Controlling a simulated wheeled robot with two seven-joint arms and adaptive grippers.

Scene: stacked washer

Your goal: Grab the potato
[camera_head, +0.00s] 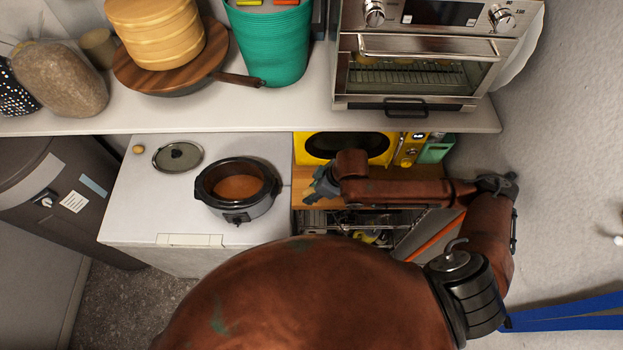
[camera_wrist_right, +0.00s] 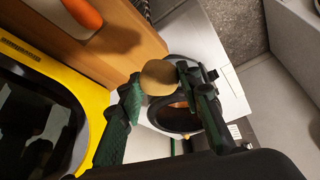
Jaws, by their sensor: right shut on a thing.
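In the right wrist view, a round tan potato (camera_wrist_right: 159,77) sits between the two dark green fingers of my right gripper (camera_wrist_right: 161,80), which is shut on it. In the head view, my right gripper (camera_head: 322,184) is over the wooden surface in front of the yellow microwave, pointing left. The held potato cannot be made out in that view. Another small round tan thing (camera_head: 138,150) lies on the white top near the glass lid. My left gripper is not in view.
A black slow cooker (camera_head: 260,208) with orange-brown contents stands open on the white top (camera_head: 135,210), left of the gripper. Its lid (camera_head: 178,157) lies behind it. The yellow microwave (camera_head: 301,149) stands under a shelf (camera_head: 270,122), which hangs close above.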

